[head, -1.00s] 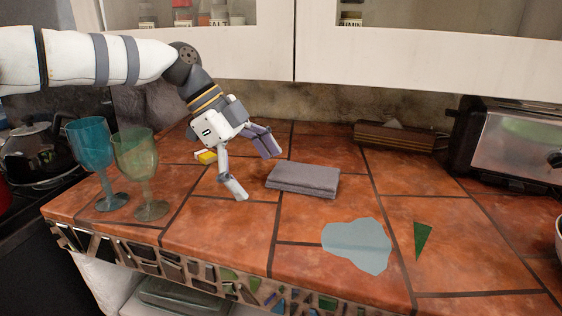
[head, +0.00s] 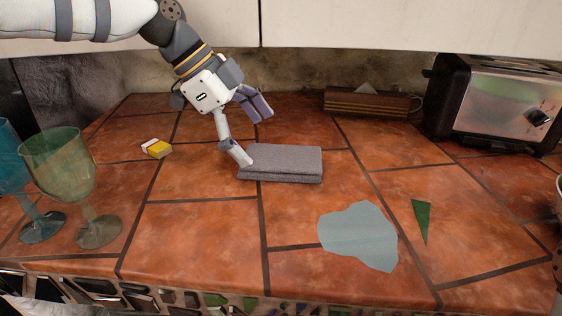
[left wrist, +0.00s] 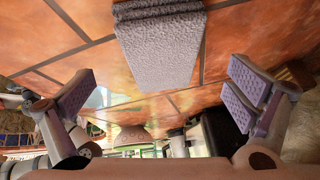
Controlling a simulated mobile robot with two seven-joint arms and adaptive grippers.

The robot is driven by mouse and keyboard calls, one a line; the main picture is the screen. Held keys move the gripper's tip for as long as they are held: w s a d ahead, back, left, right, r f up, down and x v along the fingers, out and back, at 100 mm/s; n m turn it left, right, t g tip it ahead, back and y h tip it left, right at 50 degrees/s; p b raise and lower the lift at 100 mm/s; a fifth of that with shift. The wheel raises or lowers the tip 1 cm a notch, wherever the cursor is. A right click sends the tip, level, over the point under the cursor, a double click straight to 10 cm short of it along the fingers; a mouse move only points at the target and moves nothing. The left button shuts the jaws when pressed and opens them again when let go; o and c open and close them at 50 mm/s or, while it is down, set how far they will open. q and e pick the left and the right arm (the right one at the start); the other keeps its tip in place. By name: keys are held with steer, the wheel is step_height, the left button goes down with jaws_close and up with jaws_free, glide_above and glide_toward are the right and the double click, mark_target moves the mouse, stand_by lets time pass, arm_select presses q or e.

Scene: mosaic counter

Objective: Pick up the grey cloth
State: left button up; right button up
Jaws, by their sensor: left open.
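The grey cloth (head: 285,163) lies folded into a flat rectangle on the orange tiled counter. My left gripper (head: 250,132) is open and empty at the left end of the cloth. One fingertip overlaps the cloth's left corner in the head view, and the other finger hangs behind it, higher up. I cannot tell whether the near fingertip touches the cloth. In the left wrist view the cloth (left wrist: 160,45) shows at the top middle, in line with the wide gap between the two fingers of the left gripper (left wrist: 160,96).
A blue goblet (head: 40,225) and a green goblet (head: 58,165) stand at the left. A small yellow-and-white block (head: 157,149) lies behind them. A wooden tissue box (head: 370,103) and a toaster (head: 490,100) stand at the back right. A pale blue flat patch (head: 358,236) lies in front.

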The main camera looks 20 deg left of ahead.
mark_target(278, 156)
arm_select(q)
steer(key=x, duration=0.5)
steer(key=shift+w+d, duration=0.3)
steer(key=shift+d, duration=0.25)
steer(key=c, duration=1.3)
